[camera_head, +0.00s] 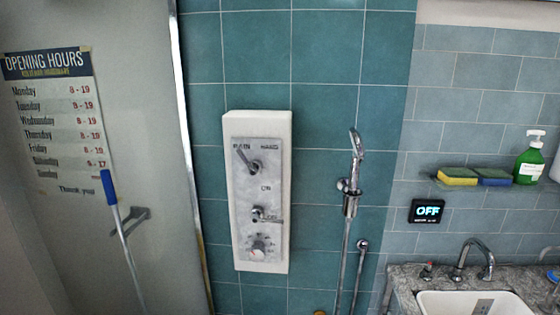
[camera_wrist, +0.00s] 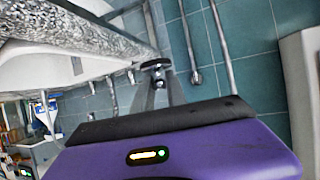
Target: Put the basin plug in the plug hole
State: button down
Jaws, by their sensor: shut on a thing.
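In the wrist view, my gripper (camera_wrist: 158,84) is shut on a small dark round piece with a metallic part, which looks like the basin plug (camera_wrist: 156,64). The plug is held at the fingertips, against a background of teal tiles and pipes. The white basin (camera_head: 455,300) is at the bottom right of the head view, set in a grey speckled counter (camera_head: 403,284) under a chrome tap (camera_head: 460,262). The basin's underside (camera_wrist: 105,66) seems to show in the wrist view, left of the plug and apart from it. The plug hole is not visible. My gripper is not in the head view.
A soap bottle (camera_head: 529,160) and sponges (camera_head: 458,177) sit above the basin, near an OFF display (camera_head: 427,211). A shower panel (camera_head: 260,190) and hand shower (camera_head: 350,185) are on the teal wall. The speckled counter edge (camera_wrist: 75,30) crosses the wrist view's upper left.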

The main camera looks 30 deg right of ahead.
jog(key=a+f+n+t+y+b, duration=0.1)
jog(key=a+f+n+y+b, duration=0.1)
jog(key=a, duration=0.8)
jog(key=s+a+f+n+t+y+b, duration=0.1)
jog(key=a+f+n+y+b, duration=0.1)
jog(key=a+f+n+y, duration=0.2)
jog(key=s+a+f+n+t+y+b, duration=0.1)
jog(key=a+f, duration=0.7)
jog(key=a, duration=0.9)
jog(key=shift+s+a+n+t+y+b, duration=0.3)
jog(key=shift+n+t+y+b, duration=0.3)
jog(key=shift+n+y, duration=0.6)
jog(key=shift+w, duration=0.1)
jog(key=shift+f, duration=0.1)
